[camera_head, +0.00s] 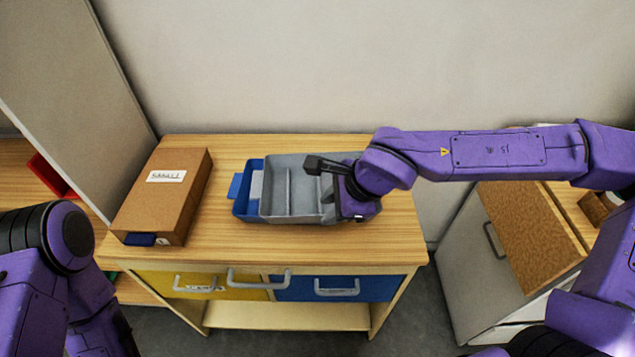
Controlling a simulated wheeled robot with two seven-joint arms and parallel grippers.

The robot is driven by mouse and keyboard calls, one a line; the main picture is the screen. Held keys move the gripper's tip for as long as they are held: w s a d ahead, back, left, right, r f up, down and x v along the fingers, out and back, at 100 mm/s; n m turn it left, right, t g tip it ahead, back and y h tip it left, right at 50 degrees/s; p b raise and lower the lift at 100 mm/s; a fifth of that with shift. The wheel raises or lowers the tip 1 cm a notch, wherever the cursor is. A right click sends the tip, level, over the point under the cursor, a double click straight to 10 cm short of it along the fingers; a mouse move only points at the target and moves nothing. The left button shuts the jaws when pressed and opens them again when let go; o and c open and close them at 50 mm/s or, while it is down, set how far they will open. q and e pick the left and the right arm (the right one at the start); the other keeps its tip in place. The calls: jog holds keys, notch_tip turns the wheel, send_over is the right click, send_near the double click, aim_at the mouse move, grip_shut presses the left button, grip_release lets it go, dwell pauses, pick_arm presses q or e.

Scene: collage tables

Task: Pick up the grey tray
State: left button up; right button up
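The grey tray (291,211) sits near the middle of the wooden table, with raised walls and a divider splitting it into compartments. It rests against or over a blue tray (243,202), which shows at its left side; I cannot tell whether they are stacked. My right gripper (331,188) is at the right end of the grey tray. Its dark fingers are spread apart, one over the tray's far right part and one near its front right corner. The gripper hides the tray's right end. Contact is unclear. My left arm is at the lower left, its gripper out of sight.
A brown box labelled "SMALL" (180,196) stands on the left of the table (226,243). Yellow (199,285) and blue (336,289) drawers with grey handles are below. A grey panel (75,80) rises at left. A cabinet (468,250) stands at right.

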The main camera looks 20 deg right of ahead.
aim_at(317, 215)
jog(key=x, duration=0.3)
jog(key=w+p+x, duration=0.1)
jog(key=x, duration=0.3)
jog(key=shift+d, duration=0.2)
jog(key=shift+a+f, duration=0.2)
jog(key=shift+f, duration=0.1)
grip_shut()
